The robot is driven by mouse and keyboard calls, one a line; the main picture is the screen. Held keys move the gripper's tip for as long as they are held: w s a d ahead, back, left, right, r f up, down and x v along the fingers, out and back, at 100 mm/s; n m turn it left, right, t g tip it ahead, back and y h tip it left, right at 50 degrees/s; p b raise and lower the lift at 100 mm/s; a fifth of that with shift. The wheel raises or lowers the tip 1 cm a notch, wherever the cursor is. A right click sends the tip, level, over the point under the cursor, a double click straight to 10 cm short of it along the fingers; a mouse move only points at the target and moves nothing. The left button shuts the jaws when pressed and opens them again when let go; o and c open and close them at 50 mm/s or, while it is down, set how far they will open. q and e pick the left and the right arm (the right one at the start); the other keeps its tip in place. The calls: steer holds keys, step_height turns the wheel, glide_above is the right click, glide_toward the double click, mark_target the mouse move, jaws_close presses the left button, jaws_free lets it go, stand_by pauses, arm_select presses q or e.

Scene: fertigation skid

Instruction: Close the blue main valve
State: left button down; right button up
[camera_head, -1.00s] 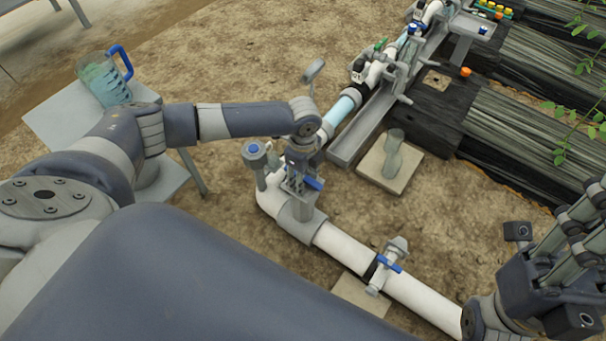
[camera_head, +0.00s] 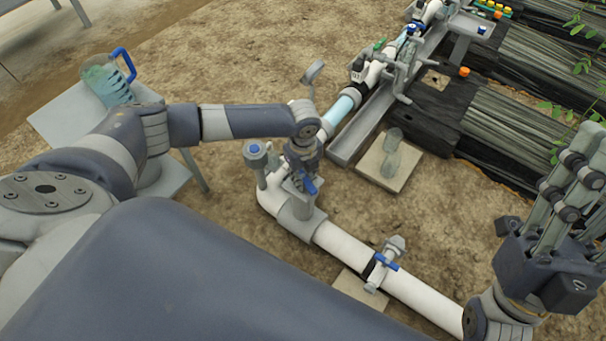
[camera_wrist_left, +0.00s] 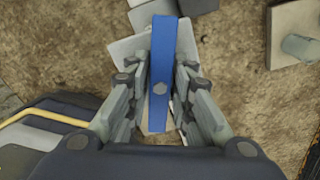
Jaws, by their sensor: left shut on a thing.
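The blue handle (camera_head: 309,185) of the main valve sits on a grey valve body (camera_head: 301,208) on the white pipe. My left gripper (camera_head: 301,160) reaches down onto this handle from above and is shut on it. In the left wrist view the blue handle (camera_wrist_left: 161,70) is a long bar running up the picture between the two fingers of my left gripper (camera_wrist_left: 160,88). The gripper partly hides the handle in the head view. My right gripper (camera_head: 582,150) is raised at the right edge, away from the valve; its finger gap is unclear.
A smaller blue-handled valve (camera_head: 386,262) sits farther along the white pipe (camera_head: 345,244). A blue-capped fitting (camera_head: 255,150) stands just left of the main valve. A jug (camera_head: 108,84) stands on a grey table (camera_head: 62,122). A clear bottle (camera_head: 391,150) stands on a slab.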

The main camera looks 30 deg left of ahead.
arm_select(q)
steer(key=m+p, duration=0.1)
steer(key=m, duration=0.7)
steer(key=shift+s+f+p, duration=0.1)
steer(key=shift+f+p, duration=0.05)
steer(key=shift+p, duration=0.25)
steer(key=m, duration=0.3)
steer(key=shift+m, duration=0.3)
steer(key=m, duration=0.3)
arm_select(e)
steer(key=w+a+f+g+h, duration=0.1)
steer(key=w+f+g+h, duration=0.1)
steer(key=w+f+g, duration=0.4)
steer(key=w, duration=0.2)
steer(key=shift+w+a+f, duration=0.2)
steer(key=shift+w, duration=0.1)
arm_select(q)
steer(key=c, duration=1.3)
jaws_free()
steer(key=shift+f, duration=0.1)
steer(key=shift+c, duration=0.2)
arm_select(e)
steer(key=shift+w, duration=0.1)
